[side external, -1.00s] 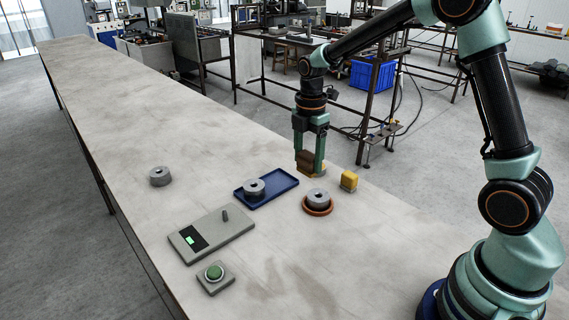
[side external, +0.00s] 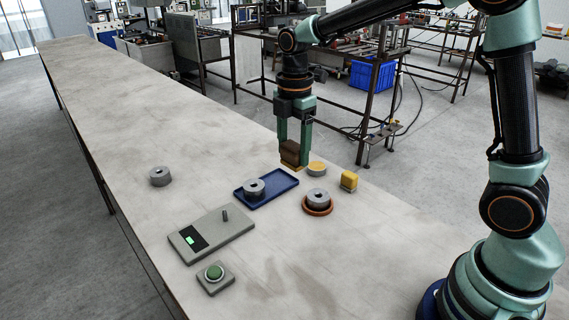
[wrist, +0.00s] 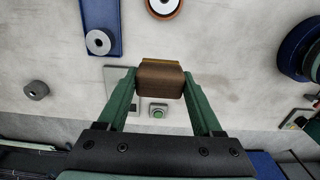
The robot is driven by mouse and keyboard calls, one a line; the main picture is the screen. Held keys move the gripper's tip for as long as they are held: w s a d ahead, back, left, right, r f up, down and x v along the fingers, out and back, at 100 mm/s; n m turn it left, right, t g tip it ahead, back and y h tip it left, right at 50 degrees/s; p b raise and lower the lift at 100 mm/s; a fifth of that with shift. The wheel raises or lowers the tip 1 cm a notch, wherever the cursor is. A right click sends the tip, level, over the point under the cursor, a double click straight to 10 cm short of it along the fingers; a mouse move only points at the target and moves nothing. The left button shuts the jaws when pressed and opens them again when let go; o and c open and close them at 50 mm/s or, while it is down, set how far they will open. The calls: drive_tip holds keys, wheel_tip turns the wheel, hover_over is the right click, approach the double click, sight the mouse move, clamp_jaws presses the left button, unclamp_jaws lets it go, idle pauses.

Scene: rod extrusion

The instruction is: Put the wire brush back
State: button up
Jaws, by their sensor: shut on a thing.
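The wire brush is a brown block (side external: 290,153) with a tan-yellow underside. My gripper (side external: 292,148) is shut on it, with one green finger on each side. In the wrist view the brush (wrist: 160,80) sits between the fingertips and hides part of the bench below. In the side view the brush is near the bench's far edge, behind the blue tray and left of a round yellow pad (side external: 317,169). I cannot tell its exact height over the bench.
The blue tray (side external: 284,183) holds a grey ring (side external: 254,187). Another ring (side external: 318,196) stands in an orange dish (side external: 305,208), near a yellow block (side external: 349,180). The bench's left stretch is clear.

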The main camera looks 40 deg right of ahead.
drive_tip(key=s+a+r, duration=0.2)
drive_tip(key=a, duration=0.2)
drive_tip(key=f, duration=1.9)
drive_tip(key=shift+d, duration=0.25)
drive_tip(key=shift+f, duration=0.1)
drive_tip(key=o, duration=1.2)
